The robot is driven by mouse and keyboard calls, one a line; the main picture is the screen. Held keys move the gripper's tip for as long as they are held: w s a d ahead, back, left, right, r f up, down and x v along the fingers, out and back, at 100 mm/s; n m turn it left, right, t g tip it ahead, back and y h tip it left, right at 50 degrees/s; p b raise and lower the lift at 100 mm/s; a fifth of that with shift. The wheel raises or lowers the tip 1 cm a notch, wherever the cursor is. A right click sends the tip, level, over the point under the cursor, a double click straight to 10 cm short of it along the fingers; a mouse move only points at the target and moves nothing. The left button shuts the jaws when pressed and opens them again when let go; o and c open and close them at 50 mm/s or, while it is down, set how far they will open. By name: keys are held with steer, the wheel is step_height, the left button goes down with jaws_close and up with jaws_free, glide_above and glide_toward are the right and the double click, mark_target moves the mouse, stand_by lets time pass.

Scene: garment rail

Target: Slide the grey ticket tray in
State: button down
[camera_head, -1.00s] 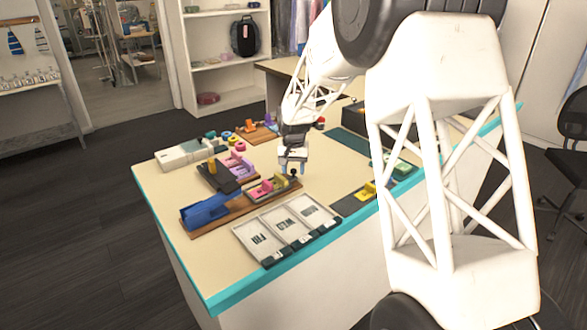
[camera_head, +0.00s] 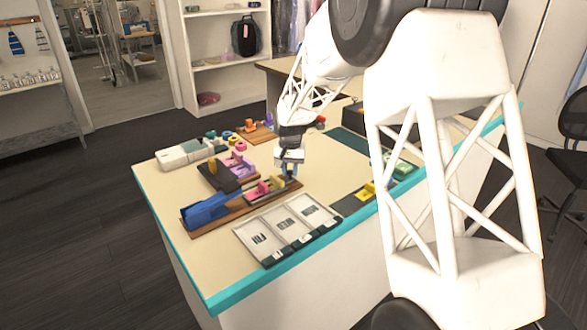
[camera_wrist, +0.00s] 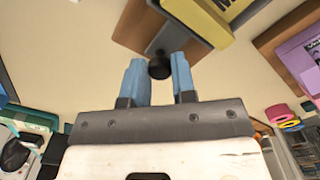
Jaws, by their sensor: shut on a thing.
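My gripper (camera_head: 289,172) is low over the table at the right end of a long brown wooden board (camera_head: 215,227). In the wrist view its blue fingers (camera_wrist: 158,80) are on either side of a round black knob (camera_wrist: 159,69) and shut on it. The knob sits at the end of a narrow grey piece (camera_wrist: 170,38) that reaches over the board, beside a yellow block (camera_wrist: 205,14). This grey piece seems to be the ticket tray; most of it is hidden. In the head view the fingers cover the knob.
A blue block (camera_head: 208,210) and a pink piece (camera_head: 263,187) stand on the board. A pale grey three-panel holder (camera_head: 262,238) lies near the table's teal front edge (camera_head: 250,285).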

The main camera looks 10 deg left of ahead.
mark_target(276, 179)
steer(key=s+a, duration=0.4)
steer(key=shift+s, duration=0.1)
steer(key=c, duration=0.9)
jaws_free()
steer(key=shift+a, duration=0.1)
steer(key=shift+c, duration=0.2)
steer(key=shift+r, duration=0.1)
steer(key=shift+r, duration=3.8)
